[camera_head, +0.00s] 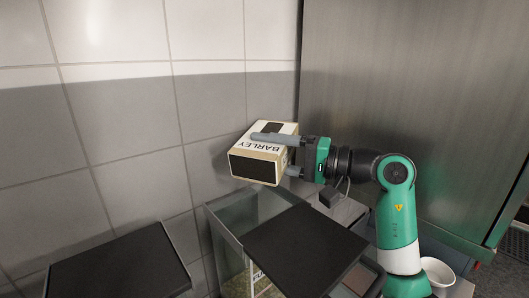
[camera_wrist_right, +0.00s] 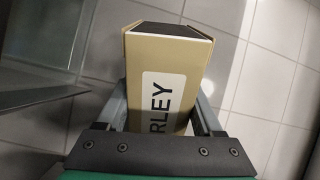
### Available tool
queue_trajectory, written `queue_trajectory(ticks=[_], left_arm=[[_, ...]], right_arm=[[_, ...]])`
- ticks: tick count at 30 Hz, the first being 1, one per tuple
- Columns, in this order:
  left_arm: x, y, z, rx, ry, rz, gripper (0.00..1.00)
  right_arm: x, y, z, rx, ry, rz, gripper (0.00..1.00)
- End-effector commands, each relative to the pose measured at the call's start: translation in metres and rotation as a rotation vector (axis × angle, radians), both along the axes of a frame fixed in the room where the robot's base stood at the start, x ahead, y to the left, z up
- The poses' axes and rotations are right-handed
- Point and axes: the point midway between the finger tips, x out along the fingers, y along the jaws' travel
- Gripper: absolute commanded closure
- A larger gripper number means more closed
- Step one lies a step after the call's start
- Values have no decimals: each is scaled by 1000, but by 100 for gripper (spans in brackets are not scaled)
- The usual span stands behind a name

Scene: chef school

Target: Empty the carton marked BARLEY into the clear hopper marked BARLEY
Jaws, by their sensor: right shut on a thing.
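The BARLEY carton (camera_head: 258,152) is beige with a white label and dark end panels. It is held tilted on its side above the back of a clear hopper (camera_head: 226,236), and its label reads sideways. My right gripper (camera_head: 276,155) is shut on the carton, with one finger on each side. The carton also shows between the fingers in the right wrist view (camera_wrist_right: 168,65). The hopper has a dark lid (camera_head: 305,248) over its front right and an uncovered part at the back left. Its label is mostly hidden, so its marking cannot be read. My left gripper is out of view.
Another container with a dark lid (camera_head: 118,265) stands at the left. A tiled wall (camera_head: 130,130) is close behind the carton. A large metal cabinet (camera_head: 430,90) stands at the right. A white bowl (camera_head: 438,272) is at the lower right, beside my arm.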

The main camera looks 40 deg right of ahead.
Motion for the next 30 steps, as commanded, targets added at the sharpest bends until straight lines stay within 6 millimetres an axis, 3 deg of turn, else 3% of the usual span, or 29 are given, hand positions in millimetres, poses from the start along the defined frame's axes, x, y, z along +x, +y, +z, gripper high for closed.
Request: queue_trajectory(ticks=[5,11,30], left_arm=[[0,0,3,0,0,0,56],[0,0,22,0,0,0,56],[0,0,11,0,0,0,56]], right_arm=[[0,-1,1,25,14,0,100],[2,-7,1,199,111,-2,100],[-72,-10,0,361,197,-2,100]])
